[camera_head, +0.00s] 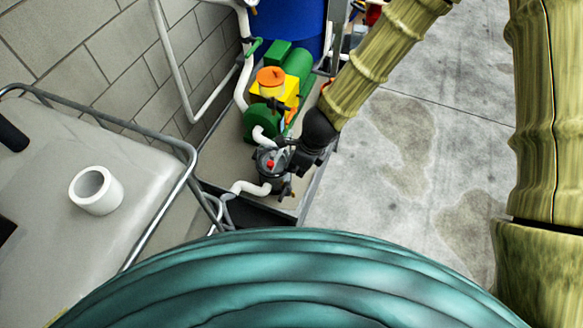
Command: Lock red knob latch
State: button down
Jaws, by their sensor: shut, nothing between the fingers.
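The red knob (270,163) is small and sits on top of a dark grey filter housing (272,183) in the middle of the view. My gripper (284,143) is at the end of the arm reaching in from the upper right. It is shut and empty, just above and right of the red knob in the picture. I cannot tell whether it touches the knob or the housing. The latch's details are too small to make out.
A green pump (262,124) and an orange-topped yellow unit (271,82) stand behind the housing. White pipes (248,188) run beside it. A caged pale tank (95,235) fills the left. Concrete floor (400,150) is open to the right.

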jog(key=v, duration=0.8)
jog(key=shift+r, duration=0.15)
dwell(0.6)
jog(key=s+d+f+n+h, duration=0.3)
jog(key=s+d+f+n, duration=0.65)
jog(key=d+f, duration=0.45)
jog(key=s+d+f+n, duration=0.3)
jog(key=s+f+n, duration=0.2)
jog(key=s+n, duration=0.1)
jog(key=s+d+f+n+g+b, duration=0.1)
jog(key=s+d+f+n, duration=0.2)
jog(key=s+f+n, duration=0.2)
jog(key=s+n, duration=0.1)
jog(key=s, duration=0.1)
jog(key=shift+s+d+n, duration=0.3)
jog(key=shift+s+n, duration=0.05)
